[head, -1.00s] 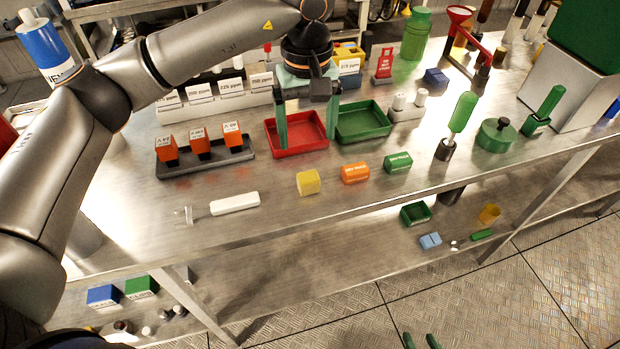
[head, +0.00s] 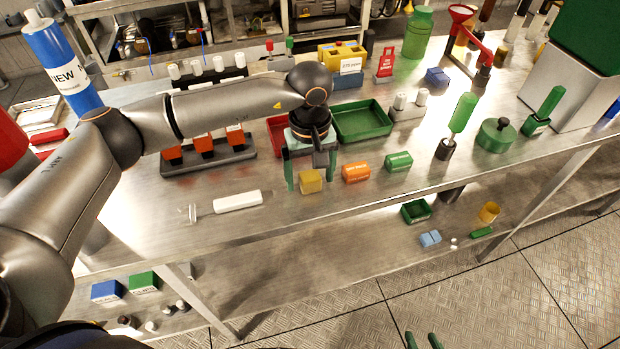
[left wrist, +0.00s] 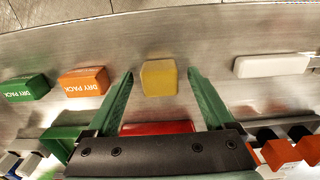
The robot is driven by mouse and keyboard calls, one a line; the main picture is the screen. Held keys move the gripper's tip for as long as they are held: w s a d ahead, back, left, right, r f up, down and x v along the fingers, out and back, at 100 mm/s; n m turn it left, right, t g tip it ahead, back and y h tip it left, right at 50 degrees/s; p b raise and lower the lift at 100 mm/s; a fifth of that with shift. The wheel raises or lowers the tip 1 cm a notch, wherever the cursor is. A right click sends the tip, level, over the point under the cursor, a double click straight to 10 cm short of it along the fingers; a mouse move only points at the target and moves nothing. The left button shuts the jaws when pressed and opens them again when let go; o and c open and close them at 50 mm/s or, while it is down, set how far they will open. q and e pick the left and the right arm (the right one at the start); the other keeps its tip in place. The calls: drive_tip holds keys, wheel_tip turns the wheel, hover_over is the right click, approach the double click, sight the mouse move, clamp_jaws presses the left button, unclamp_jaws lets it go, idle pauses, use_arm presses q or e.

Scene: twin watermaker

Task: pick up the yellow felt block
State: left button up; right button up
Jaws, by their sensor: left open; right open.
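The yellow felt block (head: 311,182) sits on the steel bench near its front edge, left of the orange pack. My left gripper (head: 311,185) is open, pointing down, with its green fingers to either side of the block in the head view. In the left wrist view the yellow block (left wrist: 159,77) lies between and just beyond the tips of the open fingers (left wrist: 160,75), with a gap on each side. Only the green fingertips of my right gripper (head: 422,341) show at the bottom edge, apart and empty over the floor.
An orange dry pack (head: 355,172) and a green dry pack (head: 398,161) lie to the right of the block. A white-handled tool (head: 237,202) lies to the left. The red tray (head: 278,128) and green tray (head: 362,121) are behind.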

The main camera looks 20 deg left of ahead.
sight(311, 173)
use_arm(q)
clamp_jaws()
idle(0.7)
drive_tip(key=shift+r, duration=0.5)
drive_tip(key=r, duration=0.1)
drive_tip(key=r+b, duration=0.1)
drive_tip(key=shift+w+r, duration=0.25)
drive_tip(key=shift+r, duration=0.05)
drive_tip(key=w+r, duration=0.9)
drive_tip(key=w, duration=0.4)
drive_tip(key=shift+w+d+r+p, duration=0.15)
drive_tip(key=shift+w+r+p, duration=0.05)
drive_tip(key=shift+p, duration=0.2)
